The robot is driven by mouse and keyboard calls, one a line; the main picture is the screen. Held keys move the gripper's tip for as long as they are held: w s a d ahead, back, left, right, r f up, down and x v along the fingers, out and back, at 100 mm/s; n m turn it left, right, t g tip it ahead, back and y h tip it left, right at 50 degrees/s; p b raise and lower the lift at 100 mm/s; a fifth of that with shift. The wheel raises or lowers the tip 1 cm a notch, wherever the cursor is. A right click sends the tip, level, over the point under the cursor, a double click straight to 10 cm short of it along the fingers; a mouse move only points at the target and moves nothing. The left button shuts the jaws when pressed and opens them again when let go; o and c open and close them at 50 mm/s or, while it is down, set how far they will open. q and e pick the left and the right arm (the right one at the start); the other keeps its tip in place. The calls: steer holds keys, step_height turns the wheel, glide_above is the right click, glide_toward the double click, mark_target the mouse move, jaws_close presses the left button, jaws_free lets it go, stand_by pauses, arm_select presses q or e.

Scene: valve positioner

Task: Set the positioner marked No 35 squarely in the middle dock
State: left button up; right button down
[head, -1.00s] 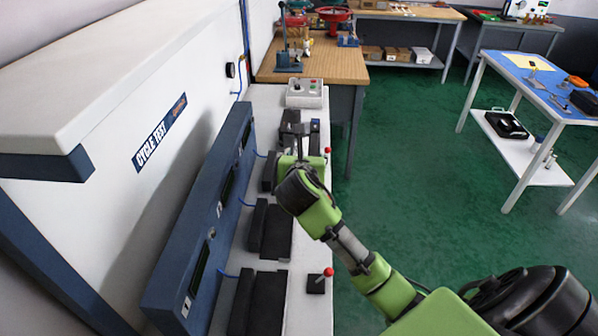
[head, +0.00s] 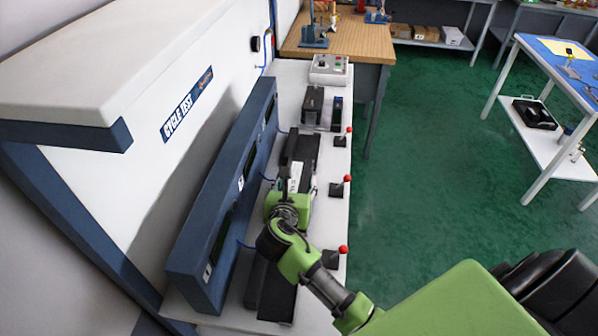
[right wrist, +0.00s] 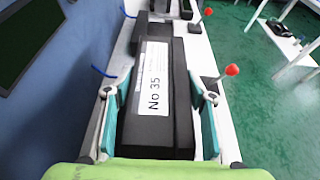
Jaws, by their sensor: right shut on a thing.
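The positioner marked No 35 (right wrist: 128,125) is a black box with a white label, lengthwise between my right gripper's fingers in the right wrist view. Its label also shows in the head view, on the positioner (head: 294,177). My right gripper (right wrist: 160,118) is shut on it, with teal pads along both sides. In the head view my right gripper (head: 288,205) is over the middle of the white bench, beside the middle red-knobbed lever. The middle dock is mostly hidden under the positioner and gripper; I cannot tell whether the positioner is fully seated. My left gripper is out of view.
A blue panel (head: 225,190) runs along the left of the bench, with blue cables. Levers with red knobs (head: 346,179) stand on the right edge. A far dock (head: 313,105) and a near black dock (head: 277,295) flank the middle. A control box (head: 330,68) stands at the far end.

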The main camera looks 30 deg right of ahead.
steer(key=shift+w+f, duration=0.1)
steer(key=shift+f, duration=0.35)
steer(key=c, duration=0.9)
jaws_free()
steer(key=shift+f, duration=0.15)
steer(key=b+v, duration=0.1)
steer(key=v, duration=1.1)
